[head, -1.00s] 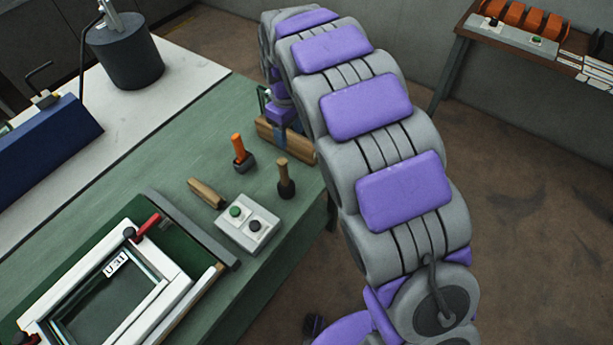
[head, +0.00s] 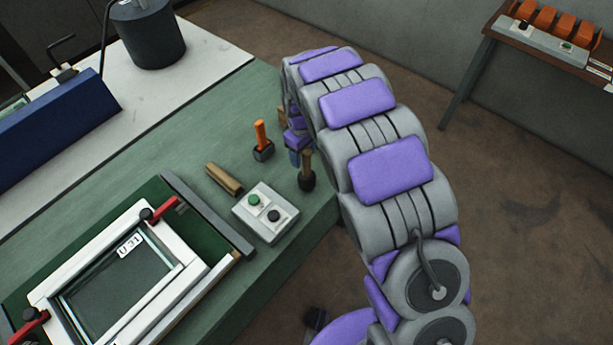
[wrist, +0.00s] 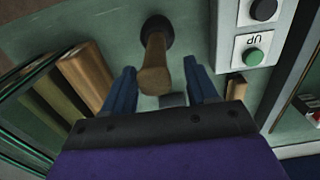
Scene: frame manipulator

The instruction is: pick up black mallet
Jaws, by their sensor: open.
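The black mallet (head: 307,181) stands head down on the green table, its wooden handle pointing up. In the wrist view the mallet's handle (wrist: 155,62) rises between the two blue fingers, its black head beyond them on the table. My gripper (wrist: 158,80) is open, with a finger on each side of the handle and gaps showing. In the head view my gripper (head: 297,150) is just behind the mallet, partly hidden by my arm. A second mallet with an orange handle (head: 261,138) stands to the left.
A button box (head: 265,213) with green and black buttons sits in front of the mallet. A wooden piece (head: 224,179) lies to its left. A white frame in a fixture (head: 190,268) is at lower left.

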